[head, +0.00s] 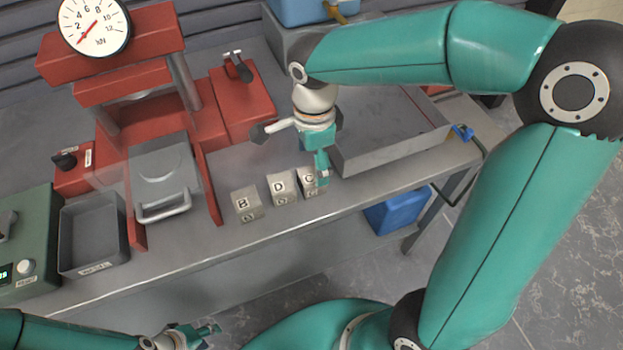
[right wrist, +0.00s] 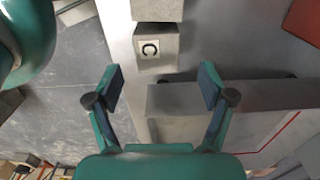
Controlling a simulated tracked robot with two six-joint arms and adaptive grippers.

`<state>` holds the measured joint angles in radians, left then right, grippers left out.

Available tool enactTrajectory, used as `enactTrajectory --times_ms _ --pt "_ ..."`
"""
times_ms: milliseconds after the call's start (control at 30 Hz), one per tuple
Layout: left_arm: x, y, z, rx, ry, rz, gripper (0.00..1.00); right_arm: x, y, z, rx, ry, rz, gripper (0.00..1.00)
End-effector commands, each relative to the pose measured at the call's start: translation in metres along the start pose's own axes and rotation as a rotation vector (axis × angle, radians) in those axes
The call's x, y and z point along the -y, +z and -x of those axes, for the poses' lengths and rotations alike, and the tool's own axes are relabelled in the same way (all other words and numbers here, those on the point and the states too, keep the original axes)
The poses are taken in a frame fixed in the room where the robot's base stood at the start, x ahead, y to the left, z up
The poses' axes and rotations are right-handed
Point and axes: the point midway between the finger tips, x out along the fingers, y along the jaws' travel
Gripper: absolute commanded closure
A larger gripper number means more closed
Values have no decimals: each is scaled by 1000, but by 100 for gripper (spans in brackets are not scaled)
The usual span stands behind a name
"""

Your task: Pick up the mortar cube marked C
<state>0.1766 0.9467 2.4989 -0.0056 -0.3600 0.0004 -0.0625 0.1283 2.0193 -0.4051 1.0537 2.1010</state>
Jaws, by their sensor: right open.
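The mortar cube marked C (head: 308,181) is a small grey block at the right end of a row on the bench, beside the cubes marked D (head: 281,187) and B (head: 245,203). My right gripper (head: 322,170) is over its right side and hides part of it.
A grey tray (head: 395,158) stands close to the right of the cubes. A red press (head: 128,83) with a round gauge (head: 93,27) is at the back left. A grey tub (head: 93,236) sits at the left. The bench's front edge runs just in front of the cubes.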

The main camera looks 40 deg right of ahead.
Motion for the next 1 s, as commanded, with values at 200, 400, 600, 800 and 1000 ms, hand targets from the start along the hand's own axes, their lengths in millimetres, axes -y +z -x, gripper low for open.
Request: enactTrajectory --times_ms 200,400,600,800,1000 --pt "0 0 1 0 0 0 60 -2 1 -14 -1 3 -1 19" --pt "-1 0 4 0 0 0 60 -3 5 -43 -1 5 -1 19" --pt "-1 0 4 0 0 0 60 -3 5 -56 0 1 -1 19" --pt "-1 0 4 0 0 0 60 -3 5 -56 0 0 -1 22" --pt "-1 0 4 0 0 0 60 -3 5 -56 0 0 -2 55"
